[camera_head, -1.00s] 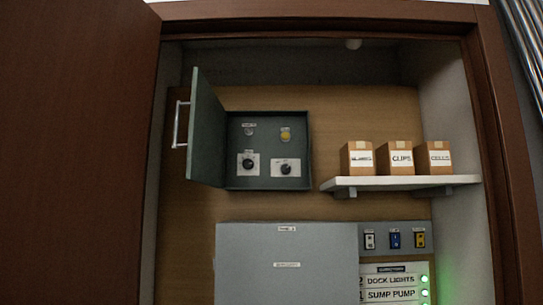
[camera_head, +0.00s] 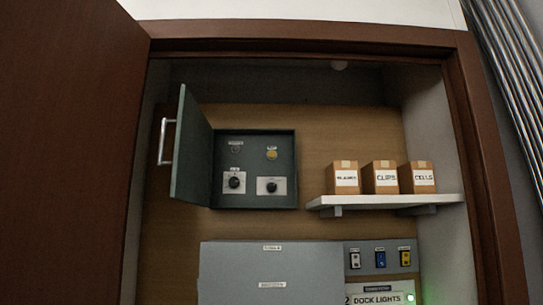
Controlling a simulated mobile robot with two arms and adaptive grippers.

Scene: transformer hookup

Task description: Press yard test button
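A dark green control box (camera_head: 256,205) is mounted on the cabinet's wooden back panel, with its door (camera_head: 193,150) swung open to the left. Inside, a small dark round fitting (camera_head: 236,149) is at upper left and a yellow round one (camera_head: 272,154) at upper right. Below them are two black round controls, a left one (camera_head: 234,182) and a right one (camera_head: 272,187), on pale plates. Their labels are too small to read, so I cannot tell which is the yard test button. Neither of my grippers is in view.
A large brown cabinet door (camera_head: 65,150) stands open at left. A white shelf (camera_head: 385,202) right of the box holds three cartons (camera_head: 345,178). Below are a grey panel (camera_head: 270,270), several coloured switches (camera_head: 380,258) and a "DOCK LIGHTS" strip (camera_head: 377,299) with a green light.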

